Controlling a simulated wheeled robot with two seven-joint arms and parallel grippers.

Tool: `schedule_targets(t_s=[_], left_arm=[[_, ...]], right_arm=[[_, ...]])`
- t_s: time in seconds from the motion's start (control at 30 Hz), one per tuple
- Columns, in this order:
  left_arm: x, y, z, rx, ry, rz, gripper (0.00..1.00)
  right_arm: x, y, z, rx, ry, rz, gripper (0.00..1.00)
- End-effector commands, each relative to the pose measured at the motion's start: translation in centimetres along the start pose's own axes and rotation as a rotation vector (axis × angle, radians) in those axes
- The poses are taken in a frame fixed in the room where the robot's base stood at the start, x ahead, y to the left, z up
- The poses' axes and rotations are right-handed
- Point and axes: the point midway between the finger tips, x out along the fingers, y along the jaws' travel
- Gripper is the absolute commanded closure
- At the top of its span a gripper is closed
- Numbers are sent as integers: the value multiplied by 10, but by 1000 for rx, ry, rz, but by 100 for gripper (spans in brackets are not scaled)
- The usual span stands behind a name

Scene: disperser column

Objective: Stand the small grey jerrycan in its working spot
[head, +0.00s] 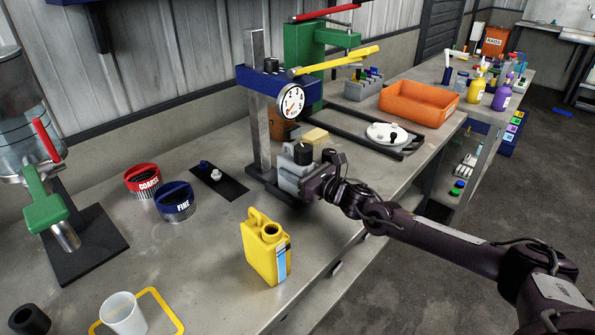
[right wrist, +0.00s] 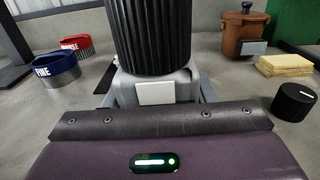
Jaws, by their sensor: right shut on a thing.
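The small grey jerrycan (head: 288,168) with a black cap (head: 303,153) is upright at the foot of the disperser column (head: 260,110), below the blue head (head: 262,82) with its dial. My right gripper (head: 312,180) is shut on it from the front right and hides part of its body. I cannot tell whether its bottom touches the column's base. In the right wrist view the ribbed black cap (right wrist: 155,35) stands large over the grey body and its pale label (right wrist: 156,92). My left gripper is not in view.
A yellow jerrycan (head: 262,250) stands in front on the bench. The red COARSE ring (head: 142,181), blue FINE ring (head: 174,203) and a black plate (head: 222,184) lie to the left. A yellow sponge (head: 315,136) and dark frame with a white disc (head: 388,134) lie behind.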

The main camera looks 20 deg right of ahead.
Motion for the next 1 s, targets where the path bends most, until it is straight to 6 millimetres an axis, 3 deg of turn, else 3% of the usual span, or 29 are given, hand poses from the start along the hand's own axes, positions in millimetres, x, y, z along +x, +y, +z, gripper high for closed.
schedule_targets(t_s=[0.27, 0.3, 0.5, 0.8, 1.0], left_arm=[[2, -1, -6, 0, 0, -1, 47], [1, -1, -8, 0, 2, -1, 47], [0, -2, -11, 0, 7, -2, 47], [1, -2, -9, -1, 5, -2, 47], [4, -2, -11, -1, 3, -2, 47]], right_arm=[[5, 0, 3, -1, -7, -1, 88], [6, 0, 3, -2, -7, -1, 48], [5, 0, 2, -1, -4, 0, 24], [2, 0, -2, 0, 5, 0, 24], [-27, -1, -2, -4, 5, 0, 24]])
